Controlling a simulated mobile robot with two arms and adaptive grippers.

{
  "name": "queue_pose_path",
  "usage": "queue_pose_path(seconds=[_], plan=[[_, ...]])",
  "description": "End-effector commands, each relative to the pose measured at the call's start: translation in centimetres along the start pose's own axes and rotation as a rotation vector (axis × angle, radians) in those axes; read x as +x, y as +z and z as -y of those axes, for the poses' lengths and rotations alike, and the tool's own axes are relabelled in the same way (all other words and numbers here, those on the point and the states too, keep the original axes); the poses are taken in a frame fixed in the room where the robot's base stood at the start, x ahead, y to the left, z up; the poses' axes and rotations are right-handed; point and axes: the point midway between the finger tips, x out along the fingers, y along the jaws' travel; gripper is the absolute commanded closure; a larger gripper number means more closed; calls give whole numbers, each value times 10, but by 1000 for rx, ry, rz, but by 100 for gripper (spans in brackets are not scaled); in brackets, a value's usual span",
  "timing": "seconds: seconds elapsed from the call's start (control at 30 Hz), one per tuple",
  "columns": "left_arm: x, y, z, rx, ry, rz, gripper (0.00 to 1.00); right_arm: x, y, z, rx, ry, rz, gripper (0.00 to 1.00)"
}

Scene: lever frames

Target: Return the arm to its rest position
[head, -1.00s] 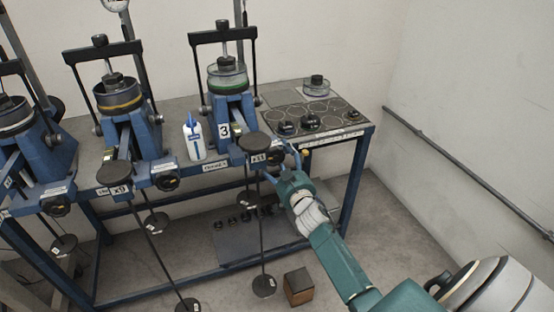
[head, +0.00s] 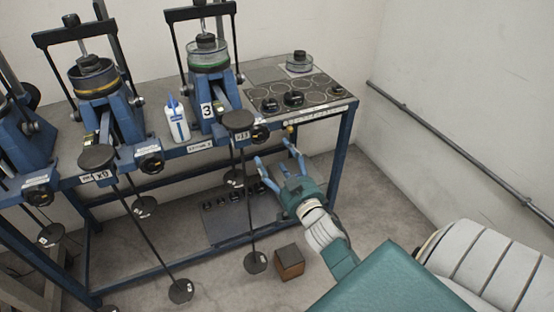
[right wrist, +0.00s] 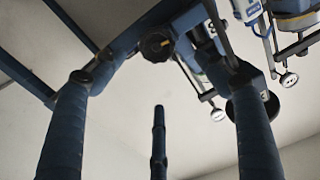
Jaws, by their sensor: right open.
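My right gripper (head: 277,165) is open and empty in the head view, in front of the blue bench's front edge and below the level of its top. Its blue fingers are spread apart; they also show in the right wrist view (right wrist: 158,125), with nothing between them. The teal and white right arm runs from the lower right up to it. The lever frame marked 3 (head: 207,100) stands on the bench, up and left of the gripper. My left gripper is in neither view.
A hanger rod with a dark disc (head: 238,120) hangs just left of the gripper. A brown box (head: 289,262) sits on the floor below. A white bottle (head: 177,122) and a weight board (head: 300,95) are on the bench. Floor at the right is clear.

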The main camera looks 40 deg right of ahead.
Motion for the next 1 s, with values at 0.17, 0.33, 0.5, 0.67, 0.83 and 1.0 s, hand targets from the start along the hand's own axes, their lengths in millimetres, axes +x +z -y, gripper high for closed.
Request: queue_pose_path(seconds=[0.17, 0.33, 0.5, 0.67, 0.83, 1.0], plan=[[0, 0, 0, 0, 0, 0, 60, 0, 0, 0, 0, 0, 0, 27], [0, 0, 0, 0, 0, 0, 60, 0, 0, 0, 0, 0, 0, 27], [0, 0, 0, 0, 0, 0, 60, 0, 4, 0, 0, 0, 8, 27], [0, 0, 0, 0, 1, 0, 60, -5, 58, 2, -11, 3, 107, 27], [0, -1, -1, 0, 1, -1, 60, -34, 177, 8, -53, -5, 330, 27], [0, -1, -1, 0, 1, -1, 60, -92, 295, 15, -111, -30, 568, 27]])
